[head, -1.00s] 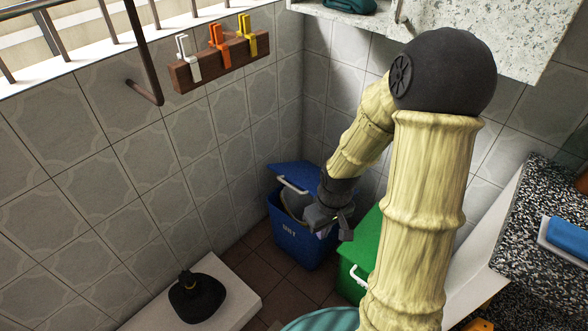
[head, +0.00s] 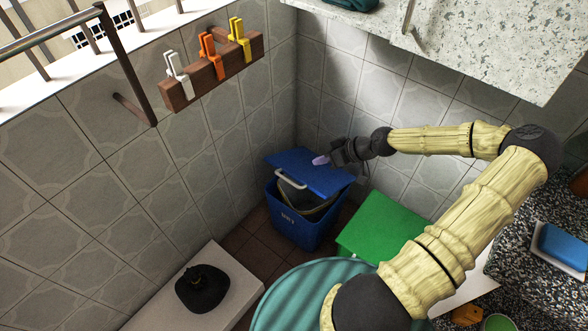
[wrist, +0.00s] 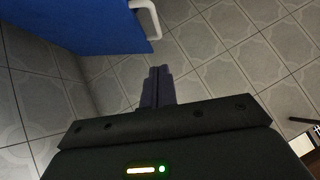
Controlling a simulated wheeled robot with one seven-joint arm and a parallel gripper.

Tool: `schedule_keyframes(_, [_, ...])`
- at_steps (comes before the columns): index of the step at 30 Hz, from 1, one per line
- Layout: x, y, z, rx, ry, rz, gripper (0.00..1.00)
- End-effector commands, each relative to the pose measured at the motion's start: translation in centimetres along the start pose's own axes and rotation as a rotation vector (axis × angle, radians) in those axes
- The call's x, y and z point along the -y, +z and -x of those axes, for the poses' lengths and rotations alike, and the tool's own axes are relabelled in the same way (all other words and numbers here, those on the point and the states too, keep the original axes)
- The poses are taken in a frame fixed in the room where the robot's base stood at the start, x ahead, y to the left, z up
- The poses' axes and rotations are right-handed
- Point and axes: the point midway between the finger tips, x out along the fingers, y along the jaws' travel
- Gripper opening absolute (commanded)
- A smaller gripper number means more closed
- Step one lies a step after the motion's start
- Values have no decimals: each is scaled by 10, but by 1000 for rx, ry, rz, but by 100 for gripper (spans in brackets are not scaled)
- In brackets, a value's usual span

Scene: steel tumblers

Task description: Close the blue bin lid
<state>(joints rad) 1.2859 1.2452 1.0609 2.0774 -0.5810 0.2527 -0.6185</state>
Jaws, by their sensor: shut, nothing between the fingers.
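The blue bin (head: 292,223) stands on the floor in the corner. Its blue lid (head: 322,181) is partly open and tilted, with a white handle (head: 291,180) at its front edge. Dark contents show in the gap below. My gripper (head: 321,160) is shut and empty; in the head view it overlaps the lid's rear upper side. Whether it touches the lid I cannot tell. In the wrist view the closed fingers (wrist: 158,86) point toward tiles, with the blue lid (wrist: 85,22) and handle (wrist: 147,16) at upper left.
A green bin (head: 385,228) stands right of the blue one. A teal round lid (head: 290,300) is in front. A black object (head: 203,289) sits on a white ledge at left. Tiled walls close off the corner; a pegged wooden rack (head: 212,72) hangs on the left wall.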

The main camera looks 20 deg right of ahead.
Motion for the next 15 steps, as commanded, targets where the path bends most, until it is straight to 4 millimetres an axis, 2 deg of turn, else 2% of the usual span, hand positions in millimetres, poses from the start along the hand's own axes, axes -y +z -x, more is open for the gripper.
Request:
schedule_keyframes(10, [0,-1,-1,-3,-1,3,0])
schedule_keyframes(15, [1,0,-12,-1,-3,4,0])
